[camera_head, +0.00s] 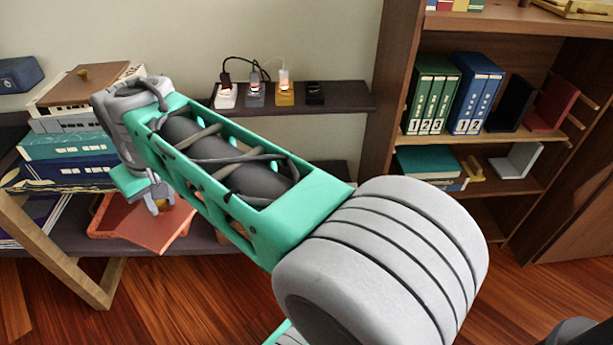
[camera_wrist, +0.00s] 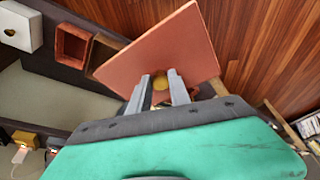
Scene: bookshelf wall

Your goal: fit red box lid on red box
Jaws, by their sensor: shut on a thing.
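The red box lid (camera_wrist: 165,45) is a flat orange-red square plate with a round yellow knob (camera_wrist: 161,80). My gripper (camera_wrist: 160,86) is shut on that knob, one grey finger on each side. In the head view, the lid (camera_head: 155,230) hangs tilted below my gripper (camera_head: 159,203), over the low shelf at left. In the wrist view, an open red box (camera_wrist: 72,46) stands on the dark shelf to the left of the lid, apart from it. The head view does not clearly show this box; my arm covers that area.
An open brown wooden box (camera_wrist: 101,52) stands between the red box and the lid. A white box with a hole (camera_wrist: 20,26) is farther left. Stacked books and boxes (camera_head: 65,150) crowd the shelf's left. A slanted wooden leg (camera_head: 50,245) stands in front.

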